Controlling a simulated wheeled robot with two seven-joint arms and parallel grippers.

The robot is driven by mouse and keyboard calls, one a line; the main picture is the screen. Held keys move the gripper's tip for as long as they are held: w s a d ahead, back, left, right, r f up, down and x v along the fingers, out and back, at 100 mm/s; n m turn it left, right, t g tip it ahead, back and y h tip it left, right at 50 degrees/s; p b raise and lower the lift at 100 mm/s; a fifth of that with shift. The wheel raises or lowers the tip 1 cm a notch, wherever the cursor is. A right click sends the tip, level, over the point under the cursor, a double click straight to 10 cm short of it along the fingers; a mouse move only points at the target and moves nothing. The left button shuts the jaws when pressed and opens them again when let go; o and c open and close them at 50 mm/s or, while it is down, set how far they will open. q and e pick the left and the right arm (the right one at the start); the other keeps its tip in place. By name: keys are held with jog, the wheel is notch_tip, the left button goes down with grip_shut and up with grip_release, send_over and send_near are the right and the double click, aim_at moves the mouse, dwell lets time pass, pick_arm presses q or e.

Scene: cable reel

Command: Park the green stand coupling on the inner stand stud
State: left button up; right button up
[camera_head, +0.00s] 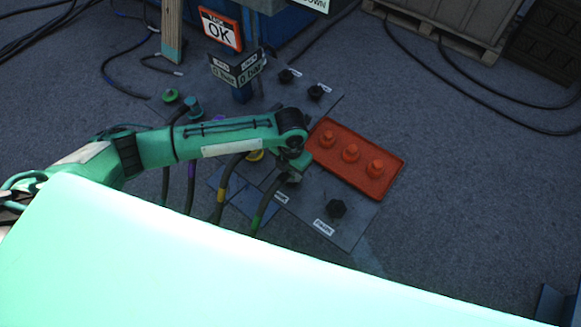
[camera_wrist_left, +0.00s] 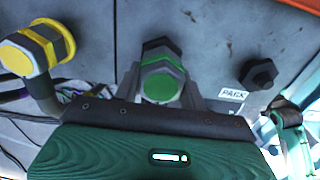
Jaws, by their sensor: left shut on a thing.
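The green-banded coupling (camera_wrist_left: 162,80) sits between the two fingers of my left gripper (camera_wrist_left: 160,88) in the left wrist view, its green round face toward the camera. A black hexagonal part (camera_wrist_left: 159,46) shows just beyond it; I cannot tell whether the two are joined. A bare black stud (camera_wrist_left: 258,74) stands to the right beside a PARK label. In the head view that stud (camera_head: 336,208) is on the grey plate (camera_head: 312,205), right of my left gripper (camera_head: 292,174). The gripper and arm mostly hide the coupling there. My right gripper is out of view.
A yellow coupling (camera_wrist_left: 35,50) is close on the left in the wrist view. An orange tray (camera_head: 389,178) with orange caps lies beside the plate. Two black studs (camera_head: 286,75) (camera_head: 315,92) stand farther back. Hoses hang below my left arm. Open floor lies right.

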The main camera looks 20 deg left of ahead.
pick_arm(q)
jog(key=shift+f, duration=0.4)
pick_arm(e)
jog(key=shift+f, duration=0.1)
pick_arm(q)
jog(key=o, duration=1.2)
jog(key=shift+w+r, duration=0.1)
jog(key=shift+r, duration=0.55)
notch_tip(320, 180, up, 12)
jog(key=shift+r, duration=0.25)
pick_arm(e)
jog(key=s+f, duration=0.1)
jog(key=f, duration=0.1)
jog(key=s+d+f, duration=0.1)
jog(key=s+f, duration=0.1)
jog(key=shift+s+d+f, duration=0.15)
